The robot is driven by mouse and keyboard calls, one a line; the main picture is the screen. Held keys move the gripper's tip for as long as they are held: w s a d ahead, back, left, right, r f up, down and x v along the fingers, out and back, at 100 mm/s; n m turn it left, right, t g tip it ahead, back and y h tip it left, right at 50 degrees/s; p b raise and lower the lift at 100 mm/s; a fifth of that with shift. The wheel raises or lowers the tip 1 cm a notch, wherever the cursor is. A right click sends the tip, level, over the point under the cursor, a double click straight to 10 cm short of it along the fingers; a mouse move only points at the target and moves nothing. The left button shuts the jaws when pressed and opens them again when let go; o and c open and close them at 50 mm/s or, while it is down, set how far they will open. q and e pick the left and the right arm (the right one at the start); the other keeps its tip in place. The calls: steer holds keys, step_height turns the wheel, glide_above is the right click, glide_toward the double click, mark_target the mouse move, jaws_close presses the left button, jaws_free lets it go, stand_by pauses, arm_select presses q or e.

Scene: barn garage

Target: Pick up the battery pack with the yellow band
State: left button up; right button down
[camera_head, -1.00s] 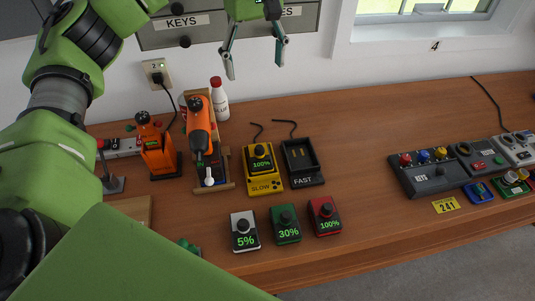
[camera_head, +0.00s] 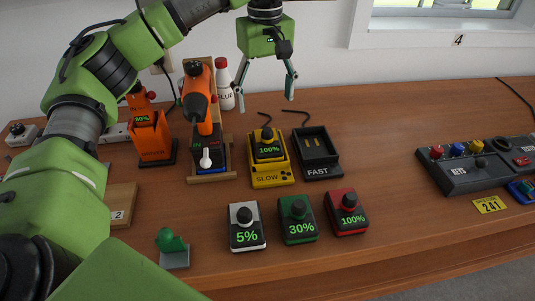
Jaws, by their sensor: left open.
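A dark battery pack reading 100% (camera_head: 268,146) sits in the yellow charger marked SLOW (camera_head: 270,179); I cannot tell a yellow band on it apart from the charger. Three loose packs stand in front: a white one reading 5% (camera_head: 244,226), a green one reading 30% (camera_head: 297,219) and a red one reading 100% (camera_head: 347,212). My left gripper (camera_head: 267,102) is open and empty, pointing down above and behind the SLOW charger. My right gripper is not in view.
The dark FAST charger (camera_head: 317,160) stands empty right of the SLOW one. An orange drill (camera_head: 200,95) and a white glue bottle (camera_head: 224,88) stand at left. A control box (camera_head: 470,172) lies at right. Bench between is clear.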

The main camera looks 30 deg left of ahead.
mark_target(267, 129)
arm_select(q)
step_height(267, 129, down, 7)
steer(key=shift+f+p, duration=0.1)
steer(key=shift+p, duration=0.5)
steer(key=shift+f, duration=0.45)
step_height(267, 129, down, 4)
steer(key=shift+w+d+f+p, duration=0.1)
steer(key=shift+d+f+p, duration=0.1)
steer(key=shift+p, duration=0.9)
steer(key=shift+a+f, duration=0.1)
steer(key=shift+f, duration=0.15)
steer(key=shift+r, duration=0.1)
steer(key=c, duration=1.5)
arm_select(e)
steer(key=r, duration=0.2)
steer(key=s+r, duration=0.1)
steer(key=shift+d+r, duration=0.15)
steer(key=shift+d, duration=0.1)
